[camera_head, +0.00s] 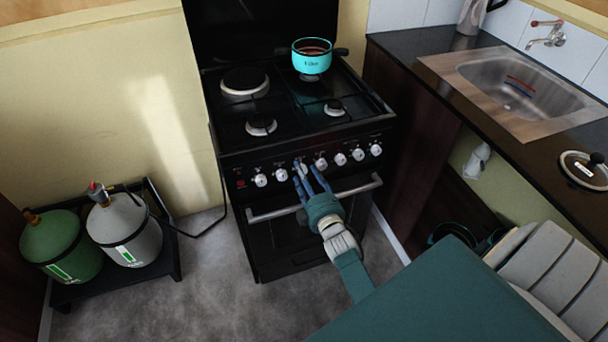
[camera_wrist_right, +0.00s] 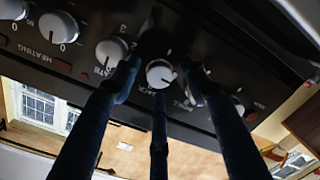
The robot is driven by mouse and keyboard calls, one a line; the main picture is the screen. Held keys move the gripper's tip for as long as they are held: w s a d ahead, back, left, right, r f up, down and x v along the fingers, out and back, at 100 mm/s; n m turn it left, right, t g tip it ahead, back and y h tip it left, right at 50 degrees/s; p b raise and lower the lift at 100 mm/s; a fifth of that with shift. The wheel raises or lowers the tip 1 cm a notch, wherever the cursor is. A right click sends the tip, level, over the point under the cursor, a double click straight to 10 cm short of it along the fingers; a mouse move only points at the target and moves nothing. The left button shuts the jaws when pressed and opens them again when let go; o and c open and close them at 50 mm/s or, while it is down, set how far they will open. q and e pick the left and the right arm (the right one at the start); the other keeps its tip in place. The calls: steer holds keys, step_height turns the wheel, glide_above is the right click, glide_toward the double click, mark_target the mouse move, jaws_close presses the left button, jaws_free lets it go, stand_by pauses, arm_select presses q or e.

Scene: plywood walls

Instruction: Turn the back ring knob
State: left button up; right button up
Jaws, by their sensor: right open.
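A row of white round knobs runs along the black stove's front panel (camera_head: 238,173). My right gripper (camera_head: 308,178) is at this row, open, with its blue fingers pointing at a knob (camera_head: 300,167) left of the middle. In the right wrist view a white knob (camera_wrist_right: 160,73) sits between the spread fingers of the gripper (camera_wrist_right: 161,82), one finger on each side and a third below it. I cannot tell whether they touch it. Its label is partly hidden, so I cannot read it in full. My left gripper is out of view.
A turquoise pot (camera_head: 312,62) stands on the back right burner. An oven handle (camera_head: 270,212) runs below the knobs. Two gas bottles, green (camera_head: 62,246) and grey (camera_head: 125,231), stand on the left. A counter with a sink (camera_head: 515,82) is on the right.

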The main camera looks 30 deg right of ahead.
steer(key=v, duration=1.1)
steer(key=shift+s+a, duration=0.2)
steer(key=shift+s, duration=0.2)
steer(key=shift+r, duration=0.1)
jaws_close()
stand_by(0.6)
